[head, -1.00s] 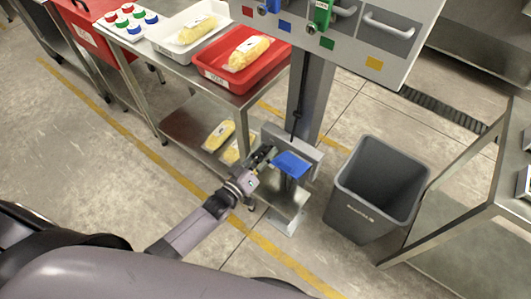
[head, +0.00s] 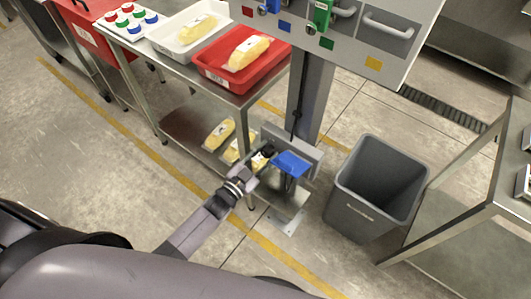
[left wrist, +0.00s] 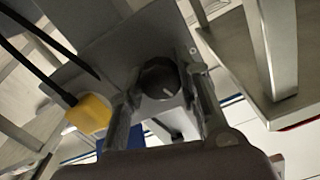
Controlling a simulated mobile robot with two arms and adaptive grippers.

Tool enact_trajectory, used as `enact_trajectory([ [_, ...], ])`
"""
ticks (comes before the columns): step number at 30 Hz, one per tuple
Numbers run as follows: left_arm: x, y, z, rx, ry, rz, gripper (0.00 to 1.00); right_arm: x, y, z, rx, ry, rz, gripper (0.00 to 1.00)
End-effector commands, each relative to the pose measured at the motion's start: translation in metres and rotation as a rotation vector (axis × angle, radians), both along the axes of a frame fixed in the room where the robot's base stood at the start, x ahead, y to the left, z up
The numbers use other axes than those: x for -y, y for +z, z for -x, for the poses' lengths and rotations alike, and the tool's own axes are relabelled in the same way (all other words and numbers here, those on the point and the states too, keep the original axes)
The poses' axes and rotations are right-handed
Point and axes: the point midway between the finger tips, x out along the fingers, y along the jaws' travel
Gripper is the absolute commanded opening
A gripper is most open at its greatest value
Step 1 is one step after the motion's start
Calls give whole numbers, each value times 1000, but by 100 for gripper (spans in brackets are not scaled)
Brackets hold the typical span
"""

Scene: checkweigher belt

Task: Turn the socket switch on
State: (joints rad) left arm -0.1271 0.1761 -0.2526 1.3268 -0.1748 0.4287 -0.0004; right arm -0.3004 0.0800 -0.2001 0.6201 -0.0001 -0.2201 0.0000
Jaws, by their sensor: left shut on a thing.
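The socket switch is a round black knob (left wrist: 158,78) with a short white mark, set on a grey plate (left wrist: 112,45) in the left wrist view. The mark points toward the lower edge of that picture. My left gripper (left wrist: 163,85) has one finger on each side of the knob and is shut on it. In the head view my left gripper (head: 268,166) is low at the post, beside a blue flap (head: 291,163). The knob's mark cannot be made out there. My right gripper is not in view.
A yellow plug (left wrist: 90,113) with a black cord sits close left of the fingers. A grey bin (head: 350,212) stands right of the post. A steel table (head: 165,68) with white and red trays stands left, yellow packs on its lower shelf. Open floor lies in front.

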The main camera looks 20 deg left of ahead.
Motion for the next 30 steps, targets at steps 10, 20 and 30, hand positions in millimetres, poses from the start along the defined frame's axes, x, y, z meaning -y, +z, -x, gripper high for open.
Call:
enact_trajectory([
  [10, -1, -1, 0, 73, 2, -210, 2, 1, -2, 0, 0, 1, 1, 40],
  [20, -1, -1, 0, 101, 1, -286, 2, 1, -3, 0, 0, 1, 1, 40],
  [30, -1, -1, 0, 102, 1, -290, 3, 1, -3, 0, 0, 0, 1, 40],
])
